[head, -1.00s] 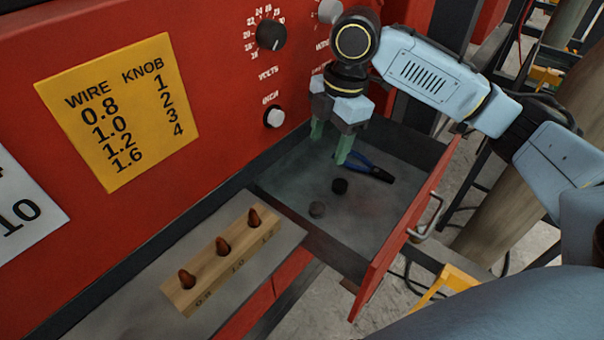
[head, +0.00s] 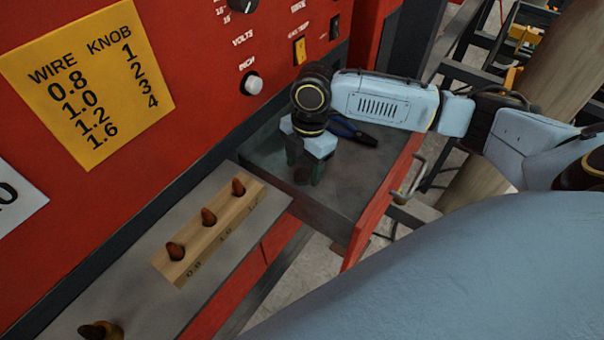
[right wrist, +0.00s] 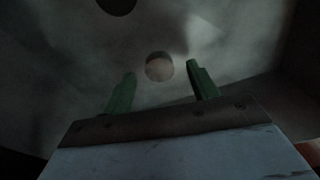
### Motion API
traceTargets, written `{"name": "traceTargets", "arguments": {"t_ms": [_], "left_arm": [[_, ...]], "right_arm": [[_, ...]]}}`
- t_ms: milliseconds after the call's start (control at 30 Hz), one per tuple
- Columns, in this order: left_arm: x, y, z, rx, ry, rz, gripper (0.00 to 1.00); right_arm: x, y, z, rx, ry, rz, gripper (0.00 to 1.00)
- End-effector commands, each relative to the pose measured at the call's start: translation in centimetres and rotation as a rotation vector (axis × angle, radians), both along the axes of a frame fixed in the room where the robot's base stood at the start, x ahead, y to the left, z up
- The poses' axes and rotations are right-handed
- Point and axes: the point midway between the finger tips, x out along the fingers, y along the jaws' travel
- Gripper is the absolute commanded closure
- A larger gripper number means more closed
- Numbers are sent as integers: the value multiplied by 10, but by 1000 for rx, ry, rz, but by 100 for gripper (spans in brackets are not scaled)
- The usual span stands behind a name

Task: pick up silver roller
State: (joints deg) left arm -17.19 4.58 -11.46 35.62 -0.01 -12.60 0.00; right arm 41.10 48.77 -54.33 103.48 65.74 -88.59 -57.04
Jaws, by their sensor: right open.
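The silver roller (right wrist: 159,67) is a small grey disc on the drawer floor in the right wrist view. It sits between and just beyond the green fingertips of my right gripper (right wrist: 161,84). The fingers are open and nothing is held. In the head view my right gripper (head: 305,172) points down into the open drawer, and it hides the roller there. A dark roller (right wrist: 117,4) shows at the top edge of the right wrist view, apart from the fingers. My left gripper is not in view.
The open red drawer (head: 385,203) has raised walls around the gripper. Blue-handled pliers (head: 350,131) lie at its back. A wooden block (head: 208,230) with several brown tips stands on the grey ledge to the left. The red machine panel (head: 195,90) rises behind.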

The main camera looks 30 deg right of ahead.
Motion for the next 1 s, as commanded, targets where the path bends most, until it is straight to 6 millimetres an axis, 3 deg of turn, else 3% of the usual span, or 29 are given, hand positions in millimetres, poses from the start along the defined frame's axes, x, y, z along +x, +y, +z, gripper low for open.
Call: {"name": "traceTargets", "arguments": {"t_ms": [100,367,733,1000], "left_arm": [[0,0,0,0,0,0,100],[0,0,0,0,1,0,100],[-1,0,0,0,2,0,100],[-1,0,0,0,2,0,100]], "right_arm": [[-1,1,-12,-1,1,0,41],[0,2,-14,-1,-1,1,41],[0,1,-13,-1,-1,1,89],[0,1,-11,0,-3,1,92]]}}
